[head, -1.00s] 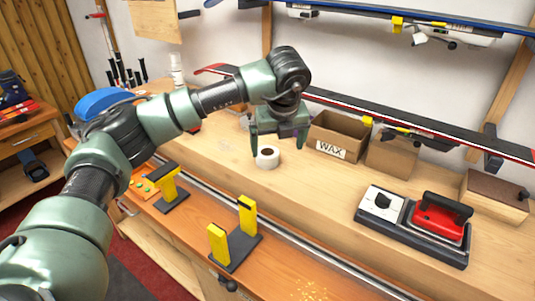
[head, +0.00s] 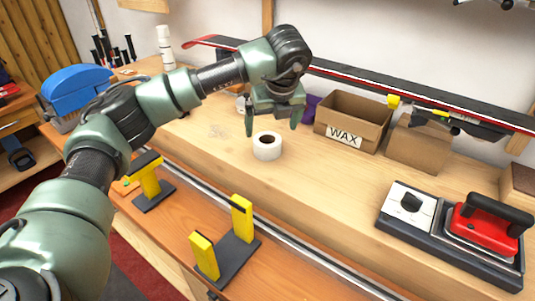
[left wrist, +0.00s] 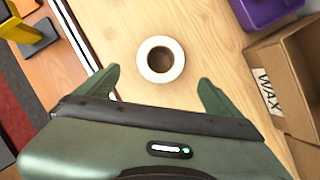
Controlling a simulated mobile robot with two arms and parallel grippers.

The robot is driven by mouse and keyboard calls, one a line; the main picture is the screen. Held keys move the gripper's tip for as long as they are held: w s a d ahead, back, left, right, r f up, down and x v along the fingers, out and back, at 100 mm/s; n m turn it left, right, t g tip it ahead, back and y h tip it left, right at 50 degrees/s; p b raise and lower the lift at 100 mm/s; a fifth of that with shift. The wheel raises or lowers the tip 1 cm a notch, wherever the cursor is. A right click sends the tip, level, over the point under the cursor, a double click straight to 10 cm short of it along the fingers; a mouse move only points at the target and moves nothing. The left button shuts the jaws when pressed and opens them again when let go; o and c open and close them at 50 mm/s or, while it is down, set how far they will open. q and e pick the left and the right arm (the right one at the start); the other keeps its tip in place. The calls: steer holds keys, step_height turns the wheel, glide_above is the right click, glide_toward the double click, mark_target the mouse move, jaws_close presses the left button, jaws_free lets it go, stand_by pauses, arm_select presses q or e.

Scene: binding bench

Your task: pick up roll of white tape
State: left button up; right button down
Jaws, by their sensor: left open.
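The roll of white tape (head: 267,146) lies flat on the light wooden bench top, its round hole facing up. In the left wrist view the roll (left wrist: 144,60) sits ahead of the fingertips, roughly midway between them. My left gripper (head: 272,125) is open and empty, pointing down just above and behind the roll in the head view. Its two green fingers also show in the left wrist view (left wrist: 157,82), spread wider than the roll and apart from it. My right gripper is in neither view.
An open cardboard box marked WAX (head: 345,138) stands right of the gripper, with a purple container (head: 311,106) beside it. A red waxing iron (head: 484,226) sits front right. Yellow ski holders (head: 243,218) stand at the front. Bench around the roll is clear.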

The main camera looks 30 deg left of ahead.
mark_target(268, 141)
arm_select(q)
steer(key=b+x, duration=0.3)
steer(key=x, duration=0.6)
steer(key=shift+a, duration=0.1)
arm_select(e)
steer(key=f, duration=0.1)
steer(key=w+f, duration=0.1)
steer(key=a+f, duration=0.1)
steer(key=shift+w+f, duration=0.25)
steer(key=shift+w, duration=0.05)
arm_select(q)
steer(key=shift+r, duration=0.1)
steer(key=c, duration=1.3)
steer(key=shift+r, duration=0.1)
steer(key=shift+c, duration=0.6)
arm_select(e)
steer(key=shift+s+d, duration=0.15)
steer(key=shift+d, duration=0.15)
